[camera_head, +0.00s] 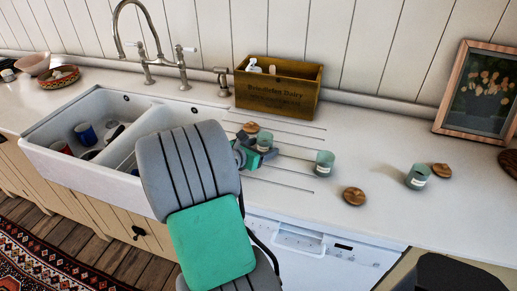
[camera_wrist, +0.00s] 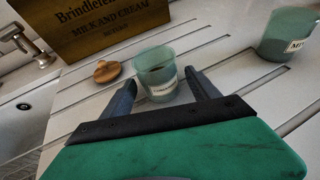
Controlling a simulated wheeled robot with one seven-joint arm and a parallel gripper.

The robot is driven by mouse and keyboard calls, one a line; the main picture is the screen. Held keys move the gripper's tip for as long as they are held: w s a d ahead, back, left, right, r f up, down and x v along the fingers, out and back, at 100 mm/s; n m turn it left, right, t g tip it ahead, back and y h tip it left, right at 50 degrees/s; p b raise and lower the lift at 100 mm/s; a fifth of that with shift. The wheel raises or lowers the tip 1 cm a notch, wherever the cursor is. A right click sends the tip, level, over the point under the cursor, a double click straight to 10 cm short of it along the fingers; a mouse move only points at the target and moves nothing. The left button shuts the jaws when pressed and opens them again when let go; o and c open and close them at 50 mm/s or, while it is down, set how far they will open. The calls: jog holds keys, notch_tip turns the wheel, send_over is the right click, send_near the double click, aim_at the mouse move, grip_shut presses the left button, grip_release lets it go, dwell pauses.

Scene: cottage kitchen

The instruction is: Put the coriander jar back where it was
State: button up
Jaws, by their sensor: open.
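A greenish glass jar (camera_wrist: 155,73) stands upright between and just beyond the fingertips of my gripper (camera_wrist: 162,90) in the wrist view. Its pale label is too small to read surely. It is open-topped, with dark contents low inside. The same jar (camera_head: 264,141) shows beside my gripper (camera_head: 252,155) on the drainer in the head view. My gripper is open, one finger to each side of the jar, and not closed on it. Two similar jars stand to the right, a nearer one (camera_head: 325,163) and a farther one (camera_head: 417,177).
A round wooden lid (camera_wrist: 107,71) lies left of the jar. Two more lids, one (camera_head: 354,195) and another (camera_head: 441,170), lie near the other jars. A wooden box (camera_head: 280,88) stands behind, a picture frame (camera_head: 478,92) at right, the sink (camera_head: 75,150) at left.

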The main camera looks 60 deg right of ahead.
jog(key=v, duration=1.2)
jog(key=shift+r, duration=0.15)
